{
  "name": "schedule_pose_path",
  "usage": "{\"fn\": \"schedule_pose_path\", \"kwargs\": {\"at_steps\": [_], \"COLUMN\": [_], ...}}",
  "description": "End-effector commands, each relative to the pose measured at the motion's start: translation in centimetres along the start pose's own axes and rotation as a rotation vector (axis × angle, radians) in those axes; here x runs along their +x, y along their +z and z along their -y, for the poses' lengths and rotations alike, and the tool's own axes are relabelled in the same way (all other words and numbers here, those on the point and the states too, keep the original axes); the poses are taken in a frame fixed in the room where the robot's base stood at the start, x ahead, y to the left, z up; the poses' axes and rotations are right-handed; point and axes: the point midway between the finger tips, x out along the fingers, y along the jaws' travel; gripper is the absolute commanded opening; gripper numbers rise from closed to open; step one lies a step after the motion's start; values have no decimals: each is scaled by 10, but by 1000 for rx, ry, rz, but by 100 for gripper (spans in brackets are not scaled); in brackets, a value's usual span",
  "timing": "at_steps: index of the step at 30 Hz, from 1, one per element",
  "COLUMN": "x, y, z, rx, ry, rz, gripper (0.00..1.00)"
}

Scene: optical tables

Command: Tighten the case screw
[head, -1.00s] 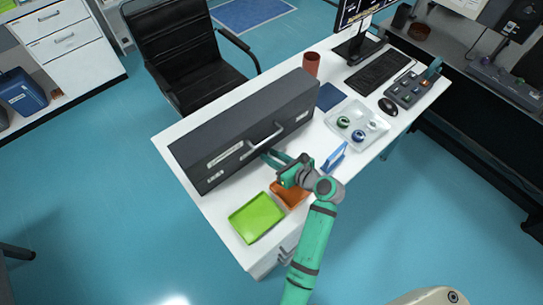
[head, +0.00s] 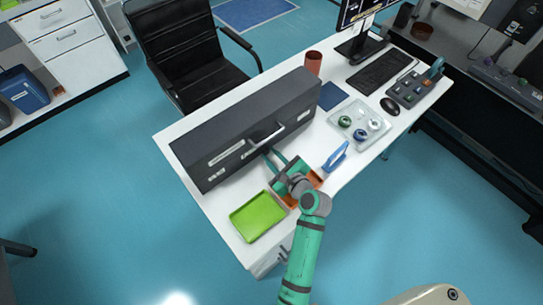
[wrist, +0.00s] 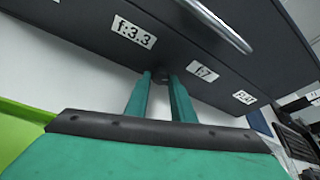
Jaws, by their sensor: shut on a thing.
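The dark grey case (head: 245,130) stands on the white table with a metal handle (head: 267,139) on its front. In the wrist view, a small dark round screw (wrist: 162,76) shows low on the case's front face, between the labels "f:3.3" (wrist: 134,32) and "f:7" (wrist: 202,71). My gripper (wrist: 161,80) has both green fingers at this screw, one on each side, and is shut on it. In the head view my gripper (head: 272,158) reaches to the case's front below the handle; the screw is too small to tell there.
A green tray (head: 258,216) lies left of my gripper, and an orange tray (head: 318,178) is partly hidden under it. A clear tray (head: 374,143) with small round parts lies further right. The handle overhangs near my fingers.

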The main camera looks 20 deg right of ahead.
Motion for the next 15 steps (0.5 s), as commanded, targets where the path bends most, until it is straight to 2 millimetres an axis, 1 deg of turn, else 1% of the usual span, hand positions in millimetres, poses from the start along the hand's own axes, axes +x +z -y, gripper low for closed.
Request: {"fn": "schedule_pose_path", "kwargs": {"at_steps": [11, 12, 14, 15], "x": [0, 0, 0, 0], "y": [-1, -1, -1, -1], "z": [0, 0, 0, 0], "rx": [-4, -3, -3, -3], "ry": [-1, -1, -1, -1], "rz": [-2, -2, -1, -1], "gripper": [0, 25, 39, 41]}}
